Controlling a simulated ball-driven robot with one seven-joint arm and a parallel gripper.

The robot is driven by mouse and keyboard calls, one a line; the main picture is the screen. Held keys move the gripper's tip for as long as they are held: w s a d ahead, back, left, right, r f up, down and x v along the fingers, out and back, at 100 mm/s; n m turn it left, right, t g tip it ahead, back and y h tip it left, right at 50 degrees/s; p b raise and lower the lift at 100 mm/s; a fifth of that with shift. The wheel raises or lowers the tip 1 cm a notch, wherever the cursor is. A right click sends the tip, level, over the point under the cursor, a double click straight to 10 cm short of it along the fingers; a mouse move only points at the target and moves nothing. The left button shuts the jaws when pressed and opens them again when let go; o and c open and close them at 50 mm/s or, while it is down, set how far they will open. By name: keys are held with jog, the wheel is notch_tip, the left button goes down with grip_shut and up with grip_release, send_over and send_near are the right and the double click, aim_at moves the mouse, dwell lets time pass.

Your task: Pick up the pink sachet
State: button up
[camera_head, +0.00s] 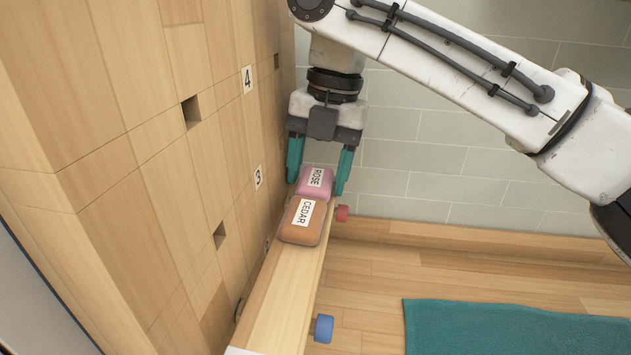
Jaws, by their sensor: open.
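The pink sachet (313,183), labelled ROSE, lies at the far end of a narrow wooden ledge (286,297). My gripper (319,176) has its two teal fingers apart, pointing down, one on each side of the pink sachet. Whether the fingers touch the sachet cannot be told. A brown sachet (294,229), labelled CEDAR, lies on the ledge just in front of the pink one, close against it or nearly so.
A wooden wall with square holes and number tags 4 (247,79) and 3 (258,177) stands along the ledge's left. A red knob (341,213) and a blue knob (323,328) stick out on its right. A teal towel (515,328) lies at lower right.

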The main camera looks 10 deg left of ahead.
jog(key=c, duration=0.7)
